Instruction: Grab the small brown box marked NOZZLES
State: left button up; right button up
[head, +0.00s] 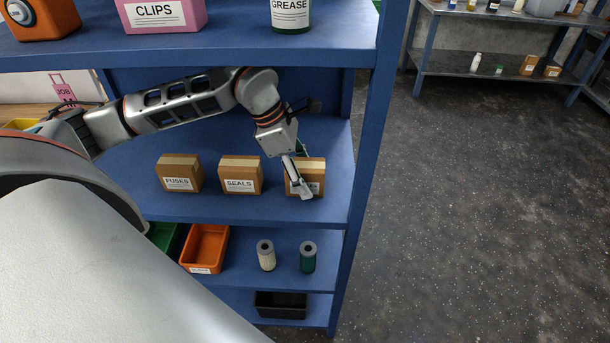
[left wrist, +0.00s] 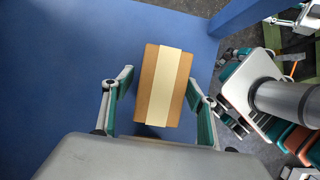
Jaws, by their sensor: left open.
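A small brown box (head: 317,168) with a tan tape strip stands at the right end of the blue middle shelf (head: 255,208). My left gripper (head: 301,180) is in front of it and hides most of its label, so I cannot read the marking. In the left wrist view the same box (left wrist: 164,85) lies between the two open fingers (left wrist: 158,98), with a gap on both sides. Two similar boxes stand to its left, one marked FUSES (head: 179,173) and one marked SEALS (head: 240,175). My right gripper does not show clearly.
The shelf's blue upright (head: 366,150) stands close to the right of the box. The upper shelf holds a pink CLIPS box (head: 160,14) and a GREASE container (head: 290,15). Below are an orange bin (head: 205,247) and two cylinders (head: 266,255). The floor to the right is clear.

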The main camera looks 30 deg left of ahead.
pick_arm(q)
jog(key=shift+d+f, duration=0.1)
jog(key=shift+f, duration=0.45)
jog(key=c, duration=1.4)
jog(key=shift+r, duration=0.1)
